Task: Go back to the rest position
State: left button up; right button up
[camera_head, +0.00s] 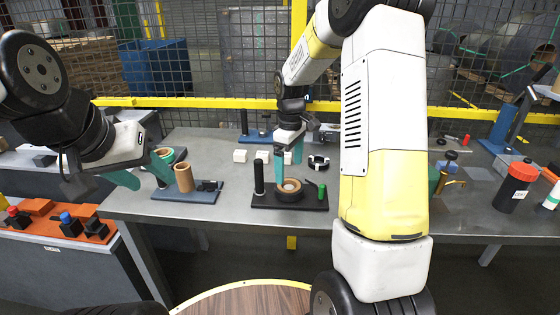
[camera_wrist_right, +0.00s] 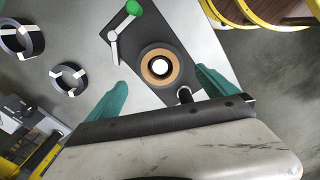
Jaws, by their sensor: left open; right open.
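The tape roll also shows in the head view (camera_head: 289,189), below the right fingers. My left gripper (camera_head: 143,172) is at the table's left end, open.
The grey table (camera_head: 228,212) runs across the view. Black rings (camera_head: 318,162) lie behind the plate. A red-capped black bottle (camera_head: 515,186) stands at right. A yellow rail and mesh fence (camera_head: 220,102) close off the back. My right arm hides part of the table.

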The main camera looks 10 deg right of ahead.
jog(key=s+a+r+m+t+y, duration=0.1)
jog(key=s+r+m+t, duration=0.2)
jog(key=s+r, duration=0.5)
jog(key=s+a+r+m+t+y, duration=0.1)
jog(key=s+r+m+t, duration=0.2)
jog(key=s, duration=1.3)
notch_tip(320, 180, up, 6)
jog(key=m, duration=0.3)
jog(key=shift+s, duration=0.15)
